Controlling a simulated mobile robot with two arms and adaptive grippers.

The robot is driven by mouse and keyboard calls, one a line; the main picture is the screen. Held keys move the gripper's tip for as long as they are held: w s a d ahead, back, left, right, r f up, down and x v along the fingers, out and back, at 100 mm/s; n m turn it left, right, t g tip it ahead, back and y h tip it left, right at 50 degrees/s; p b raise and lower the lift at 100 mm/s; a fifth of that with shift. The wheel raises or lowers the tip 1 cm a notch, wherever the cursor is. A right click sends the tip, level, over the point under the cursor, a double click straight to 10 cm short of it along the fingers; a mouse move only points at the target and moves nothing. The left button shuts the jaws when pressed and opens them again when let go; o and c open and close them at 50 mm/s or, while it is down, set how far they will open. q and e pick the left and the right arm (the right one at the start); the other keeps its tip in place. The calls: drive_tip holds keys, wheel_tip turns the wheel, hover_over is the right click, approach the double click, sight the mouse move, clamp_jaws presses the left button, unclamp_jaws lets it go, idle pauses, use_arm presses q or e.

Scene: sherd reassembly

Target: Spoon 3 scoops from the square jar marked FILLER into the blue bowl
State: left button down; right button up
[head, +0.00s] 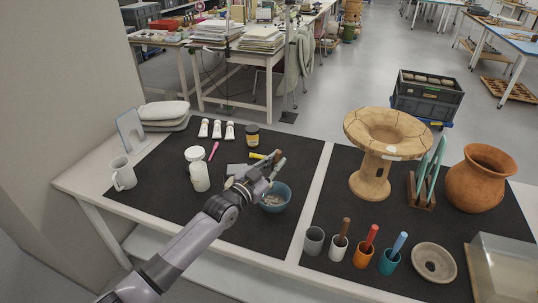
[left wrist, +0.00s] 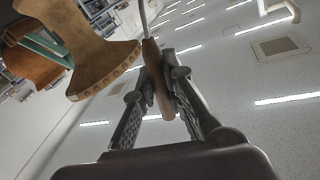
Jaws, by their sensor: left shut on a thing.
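My left gripper (head: 272,166) is above the far side of the blue bowl (head: 272,199). In the left wrist view it (left wrist: 160,85) is shut on the brown handle (left wrist: 157,78) of a tool with a thin metal shaft, which looks like a spoon. The tool's working end is out of sight. Pale material shows inside the bowl. A whitish jar (head: 200,179) stands left of the bowl, with another white container or lid (head: 194,154) just behind it. I cannot read a FILLER label on either. My right gripper is not in view.
On the right mat stand a tan pedestal vessel (head: 370,180), an orange pot (head: 478,180) and several cups with tools (head: 362,255).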

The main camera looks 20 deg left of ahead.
use_arm(q)
drive_tip(key=d+f+m+g+y+p, duration=0.2)
drive_tip(key=d+f+m+p, duration=0.1)
drive_tip(key=d+f+m, duration=0.4)
drive_tip(key=shift+s+d+m+y, duration=0.15)
drive_tip(key=shift+d+m+y, duration=0.15)
drive_tip(key=shift+d+m, duration=0.9)
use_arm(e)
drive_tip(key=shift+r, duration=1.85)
use_arm(q)
drive_tip(key=shift+a+r, duration=0.1)
drive_tip(key=shift+a, duration=0.25)
